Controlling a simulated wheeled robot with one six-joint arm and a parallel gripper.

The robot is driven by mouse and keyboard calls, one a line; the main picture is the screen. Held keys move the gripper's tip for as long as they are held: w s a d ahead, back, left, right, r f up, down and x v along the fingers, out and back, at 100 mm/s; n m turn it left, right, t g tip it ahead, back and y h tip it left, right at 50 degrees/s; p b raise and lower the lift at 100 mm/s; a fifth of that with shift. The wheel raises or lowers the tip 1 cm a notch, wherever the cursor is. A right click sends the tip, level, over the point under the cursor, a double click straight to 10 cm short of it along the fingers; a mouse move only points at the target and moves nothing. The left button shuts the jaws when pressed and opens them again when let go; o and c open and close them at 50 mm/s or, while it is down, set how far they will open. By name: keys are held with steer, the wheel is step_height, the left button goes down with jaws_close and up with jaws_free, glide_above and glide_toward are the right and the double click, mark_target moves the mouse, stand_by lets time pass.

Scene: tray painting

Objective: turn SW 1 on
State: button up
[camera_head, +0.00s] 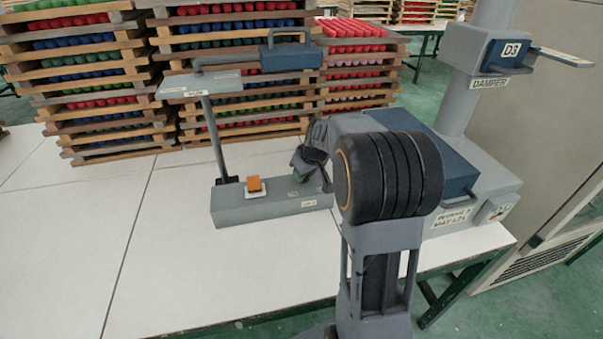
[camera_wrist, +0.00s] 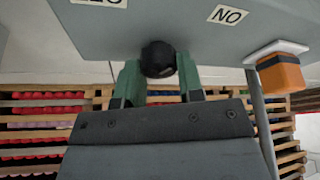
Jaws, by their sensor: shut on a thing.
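A grey switch base (camera_head: 235,212) with a post stands on the white table. It carries an orange rocker switch (camera_head: 254,184) on a white plate near its middle. In the wrist view the orange switch (camera_wrist: 281,73) is at the right. My gripper (camera_head: 306,172) is low over the base's right end. In the wrist view its green fingers (camera_wrist: 158,78) are shut on a round black knob (camera_wrist: 158,59) on the grey base. The knob is hidden in the head view. I cannot read which switch is SW 1. A label reading "NO" (camera_wrist: 228,15) is beside the knob.
A lamp-like head (camera_head: 290,57) with a handle overhangs on the post. A grey column unit marked DAMPER (camera_head: 489,83) stands at the right. Stacked wooden trays (camera_head: 90,75) of coloured pieces line the back. The table's left part (camera_head: 70,240) is clear.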

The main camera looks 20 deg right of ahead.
steer(key=shift+r+m+h+p, duration=0.1)
steer(key=shift+m+h+p, duration=0.75)
steer(key=shift+m, duration=1.45)
steer(key=o, duration=0.9)
steer(key=shift+s, duration=0.1)
steer(key=p+v, duration=0.1)
steer(key=v, duration=1.2)
steer(key=shift+s+a+r, duration=0.1)
steer(key=shift+a+r, duration=0.1)
steer(key=shift+r, duration=0.1)
